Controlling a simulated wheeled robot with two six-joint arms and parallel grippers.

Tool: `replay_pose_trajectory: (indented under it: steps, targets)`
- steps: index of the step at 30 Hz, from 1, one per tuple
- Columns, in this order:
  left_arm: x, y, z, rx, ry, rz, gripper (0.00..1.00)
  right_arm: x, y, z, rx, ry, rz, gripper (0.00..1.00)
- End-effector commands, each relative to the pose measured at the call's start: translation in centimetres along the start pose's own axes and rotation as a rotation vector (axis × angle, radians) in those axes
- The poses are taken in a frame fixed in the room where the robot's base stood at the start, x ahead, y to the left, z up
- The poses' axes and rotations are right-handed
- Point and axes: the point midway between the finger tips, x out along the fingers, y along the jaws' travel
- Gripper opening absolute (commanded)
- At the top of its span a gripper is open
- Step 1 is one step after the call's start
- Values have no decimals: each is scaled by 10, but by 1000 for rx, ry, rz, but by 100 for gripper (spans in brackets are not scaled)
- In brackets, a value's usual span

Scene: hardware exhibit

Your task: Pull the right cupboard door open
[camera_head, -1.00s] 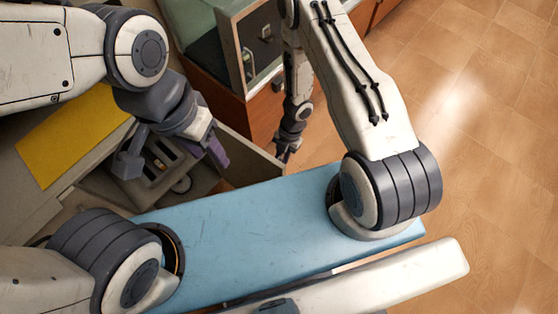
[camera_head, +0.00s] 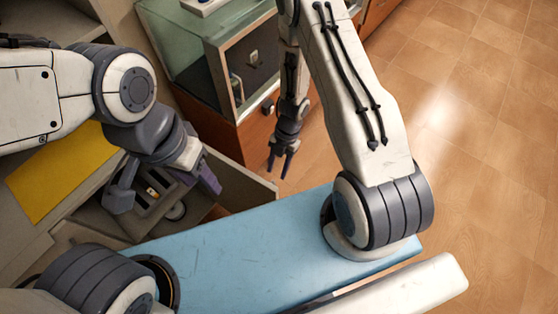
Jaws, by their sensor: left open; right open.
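The cupboard's reddish-brown wooden front (camera_head: 252,130) is below a glass-fronted case, partly hidden behind my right arm. A small dark knob (camera_head: 268,106) shows near its upper edge, just left of my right forearm. My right gripper (camera_head: 281,166) is open and empty, pointing down beside and below the knob in the picture; I see no contact with the wood. My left gripper (camera_head: 165,190) is open above an open drawer-like compartment (camera_head: 245,187) at the left. Whether its fingers touch anything inside is unclear.
The glass case (camera_head: 215,40) has a framed front with a handle. A grey tray lies in the open compartment. A yellow sheet (camera_head: 50,170) lies on the left surface. My blue base fills the lower middle. Tiled floor (camera_head: 480,120) at the right is clear.

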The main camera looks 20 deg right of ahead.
Motion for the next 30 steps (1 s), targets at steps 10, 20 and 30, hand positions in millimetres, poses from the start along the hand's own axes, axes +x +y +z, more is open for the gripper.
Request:
replay_pose_trajectory:
  steps: [10,20,30]
  targets:
    - [-4,0,0,0,0,0,50,-29,0,0,1,0,-1,45]
    - [-4,0,0,0,0,0,50,-28,0,0,0,0,-1,45]
    - [-2,0,0,0,0,0,50,-48,27,6,62,-96,66,45]
